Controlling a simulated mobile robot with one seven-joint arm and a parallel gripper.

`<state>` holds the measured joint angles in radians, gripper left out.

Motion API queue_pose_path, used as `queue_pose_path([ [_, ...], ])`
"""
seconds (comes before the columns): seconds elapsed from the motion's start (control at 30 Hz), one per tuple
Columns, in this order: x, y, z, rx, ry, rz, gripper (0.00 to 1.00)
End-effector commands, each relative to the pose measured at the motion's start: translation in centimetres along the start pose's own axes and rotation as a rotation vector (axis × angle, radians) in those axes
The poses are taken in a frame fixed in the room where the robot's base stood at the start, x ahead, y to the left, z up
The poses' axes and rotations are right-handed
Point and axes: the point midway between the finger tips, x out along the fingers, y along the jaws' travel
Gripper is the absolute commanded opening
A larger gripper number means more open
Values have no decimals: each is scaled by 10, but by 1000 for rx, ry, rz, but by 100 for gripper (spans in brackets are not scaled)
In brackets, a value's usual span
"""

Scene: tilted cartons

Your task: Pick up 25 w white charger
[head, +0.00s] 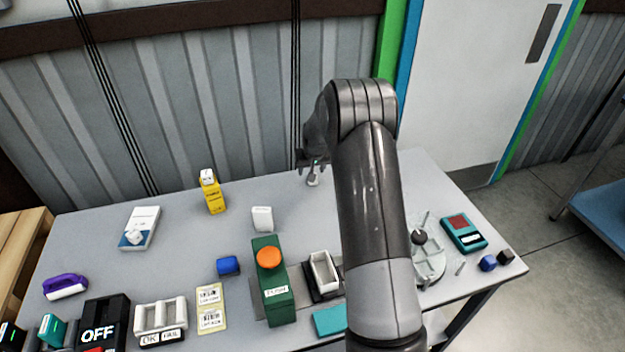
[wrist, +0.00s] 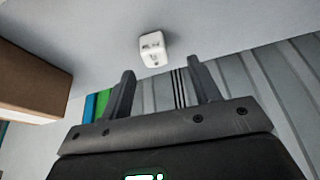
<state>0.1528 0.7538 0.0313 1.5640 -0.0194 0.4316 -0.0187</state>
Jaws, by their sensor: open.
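A white charger (wrist: 153,48) with dark slots on its face shows in the wrist view, just beyond and between my fingertips, on a pale grey surface. My gripper (wrist: 160,70) is open and empty, with a visible gap between its fingers and the charger. In the head view my gripper (head: 311,162) is at the far edge of the table, partly hidden by my arm. A small white piece (head: 313,180) shows just below it and seems to be the same charger. Similar small white blocks sit on a yellow carton (head: 213,200) and on a white-and-blue carton (head: 150,220).
A brown box (wrist: 35,85) stands at the left in the wrist view. On the grey table (head: 190,235) are a white block (head: 262,219), a green box with an orange button (head: 275,290), a blue cube (head: 228,266) and a teal device (head: 464,233). A corrugated wall rises behind.

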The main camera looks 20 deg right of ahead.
Motion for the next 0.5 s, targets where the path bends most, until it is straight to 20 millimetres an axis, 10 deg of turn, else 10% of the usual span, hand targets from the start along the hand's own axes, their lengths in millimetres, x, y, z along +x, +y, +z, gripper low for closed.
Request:
queue_pose_path([
  [0.5,52,7,0,0,0,0,56],
])
